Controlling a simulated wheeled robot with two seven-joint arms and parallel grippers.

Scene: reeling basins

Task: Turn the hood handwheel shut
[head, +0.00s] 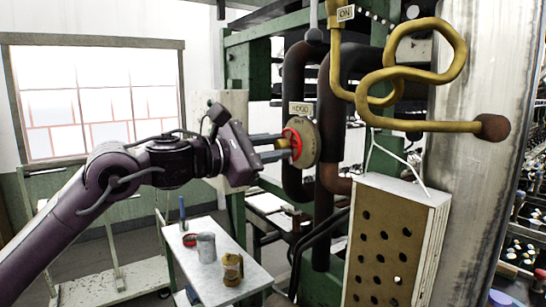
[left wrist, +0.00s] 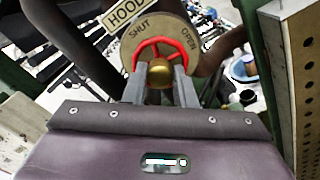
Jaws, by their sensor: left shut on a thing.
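The hood handwheel is a small red wheel (head: 293,143) with a brass hub, in front of a round tan dial plate (head: 309,146) on dark pipes. A HOOD tag (head: 299,108) hangs above it. In the left wrist view the red wheel (left wrist: 166,50) shows its brass hub (left wrist: 160,73), and the plate (left wrist: 139,47) reads SHUT at upper left and OPEN at right. My left gripper (head: 285,146) reaches it from the left; its grey fingers (left wrist: 160,88) are shut on the wheel at the hub, one on each side. My right gripper is not in view.
A brass looped pipe (head: 440,75) and an ON tag (head: 346,13) are at upper right. A perforated box (head: 385,245) hangs to the right of the wheel. A small white table (head: 215,262) below holds a grey mug (head: 206,247) and a brass pot (head: 232,269).

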